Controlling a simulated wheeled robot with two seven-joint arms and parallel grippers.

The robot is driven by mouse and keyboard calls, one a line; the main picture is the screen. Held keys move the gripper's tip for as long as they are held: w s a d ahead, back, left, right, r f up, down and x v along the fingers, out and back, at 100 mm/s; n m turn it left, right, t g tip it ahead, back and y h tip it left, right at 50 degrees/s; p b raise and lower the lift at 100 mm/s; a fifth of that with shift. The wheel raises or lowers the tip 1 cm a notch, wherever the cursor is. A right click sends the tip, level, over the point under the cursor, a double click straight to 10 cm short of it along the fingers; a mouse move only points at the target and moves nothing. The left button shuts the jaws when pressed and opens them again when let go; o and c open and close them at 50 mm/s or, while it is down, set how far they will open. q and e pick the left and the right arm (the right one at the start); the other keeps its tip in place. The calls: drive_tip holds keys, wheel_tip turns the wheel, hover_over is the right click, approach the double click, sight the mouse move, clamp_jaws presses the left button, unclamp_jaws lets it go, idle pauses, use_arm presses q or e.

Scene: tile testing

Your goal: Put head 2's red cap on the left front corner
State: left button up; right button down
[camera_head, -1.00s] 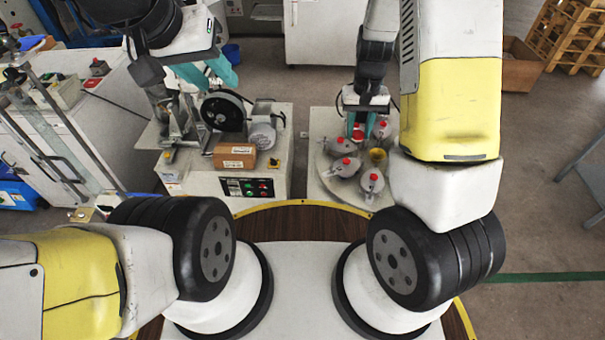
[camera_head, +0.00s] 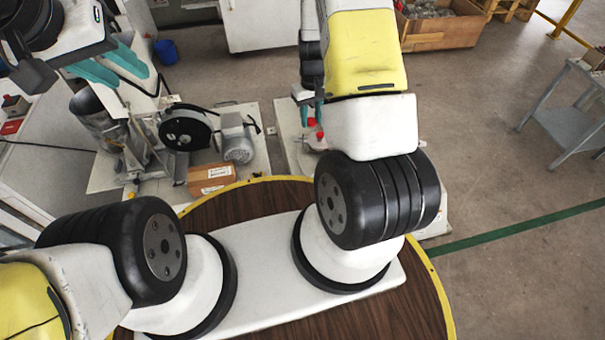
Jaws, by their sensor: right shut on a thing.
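My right gripper (camera_head: 311,112) is small in the view, over the pale table (camera_head: 286,123) at centre. It is shut on a small red cap (camera_head: 311,122) at its teal fingertips. Another red cap (camera_head: 320,136) shows just below it, on a grey head. My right arm hides most of this table and the other heads, so I cannot tell which head is number 2. My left gripper (camera_head: 108,74) is at upper left, its teal fingers apart and empty, above the left machine.
The left bench carries a black wheel (camera_head: 186,128), a grey motor (camera_head: 236,140) and a cardboard box (camera_head: 211,180). A blue bin (camera_head: 166,51) stands behind. A wooden crate (camera_head: 440,30) and a grey metal table (camera_head: 570,112) stand right, with clear floor between.

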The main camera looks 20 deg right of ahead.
drive_tip(key=s+d+f+n, duration=0.2)
drive_tip(key=s+d+f, duration=0.15)
drive_tip(key=f, duration=0.65)
drive_tip(key=s+d+f+n, duration=0.15)
drive_tip(key=d+f, duration=0.35)
drive_tip(key=f, duration=0.6)
drive_tip(key=s+a+f+n, duration=0.2)
drive_tip(key=s+f+n, duration=0.1)
drive_tip(key=s+f, duration=1.5)
drive_tip(key=w+a+f, duration=0.1)
drive_tip(key=w+a, duration=0.1)
drive_tip(key=w, duration=0.3)
drive_tip(key=w+a+f, duration=0.1)
drive_tip(key=w+a, duration=0.1)
drive_tip(key=w, duration=0.3)
drive_tip(key=w+a+f, duration=0.1)
drive_tip(key=w+a, duration=0.1)
drive_tip(key=w, duration=0.3)
drive_tip(key=shift+w+a+f, duration=0.1)
drive_tip(key=shift+a+f, duration=0.05)
drive_tip(key=shift+f, duration=0.05)
drive_tip(key=shift+w+a, duration=0.3)
drive_tip(key=shift+w, duration=0.15)
drive_tip(key=shift+s+d+f, duration=0.1)
drive_tip(key=shift+s+f, duration=0.05)
drive_tip(key=shift+f, duration=1.65)
